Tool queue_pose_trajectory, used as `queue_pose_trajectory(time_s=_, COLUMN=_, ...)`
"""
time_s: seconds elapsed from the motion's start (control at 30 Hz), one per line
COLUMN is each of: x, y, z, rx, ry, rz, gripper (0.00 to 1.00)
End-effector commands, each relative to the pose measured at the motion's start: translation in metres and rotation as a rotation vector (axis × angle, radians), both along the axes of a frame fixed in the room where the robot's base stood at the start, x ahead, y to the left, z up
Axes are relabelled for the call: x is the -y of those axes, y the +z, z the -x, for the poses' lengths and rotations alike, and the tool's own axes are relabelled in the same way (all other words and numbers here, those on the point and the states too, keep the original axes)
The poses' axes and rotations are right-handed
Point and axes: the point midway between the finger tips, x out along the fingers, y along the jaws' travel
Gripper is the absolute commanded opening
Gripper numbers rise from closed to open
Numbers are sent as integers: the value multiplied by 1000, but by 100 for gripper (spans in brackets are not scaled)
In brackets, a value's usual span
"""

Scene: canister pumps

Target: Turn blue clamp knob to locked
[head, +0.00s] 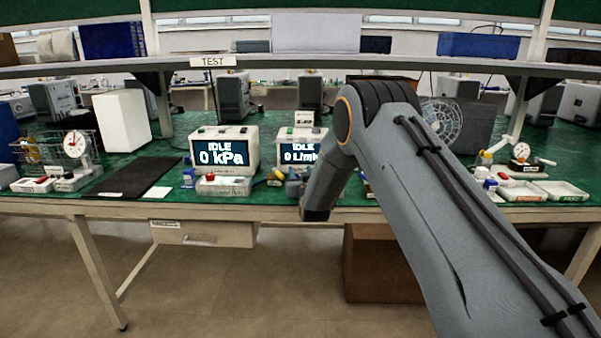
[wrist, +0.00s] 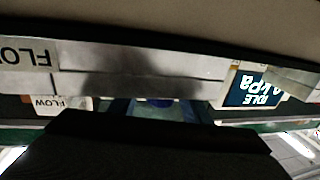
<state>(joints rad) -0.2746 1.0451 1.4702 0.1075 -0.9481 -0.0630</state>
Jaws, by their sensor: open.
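Several small blue parts stand on the green bench in the head view. One blue knob-like part (head: 188,179) is at the left of a pale fixture (head: 223,185), below the 0 kPa display. I cannot tell whether it is the clamp knob, nor how it is turned. My arm reaches over the bench front to the right of that fixture, and its end is hidden behind its own links in the head view. In the wrist view my gripper shows only as a dark shape (wrist: 150,150); its fingertips are not distinct. Nothing is seen held. A small blue patch (wrist: 155,101) shows beyond it.
Two idle displays, one for kPa (head: 222,150) and one for L/min (head: 298,153), stand behind the fixtures. A dark mat (head: 135,177) lies left. A shelf (head: 180,68) crosses above the bench. Gauges and trays (head: 560,190) stand at the right.

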Motion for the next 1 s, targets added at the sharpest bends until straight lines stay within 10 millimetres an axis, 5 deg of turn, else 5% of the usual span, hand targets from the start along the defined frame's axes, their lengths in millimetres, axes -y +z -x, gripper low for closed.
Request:
queue_pose_trajectory(time_s=0.37, x=-1, y=0, z=-6, rx=-1, ry=0, rz=0, gripper=43)
queue_pose_trajectory(time_s=0.6, x=-1, y=0, z=-6, rx=-1, ry=0, rz=0, gripper=3)
queue_pose_trajectory(time_s=1.0, x=2, y=1, z=-7, rx=4, ry=-134, rz=-2, gripper=2)
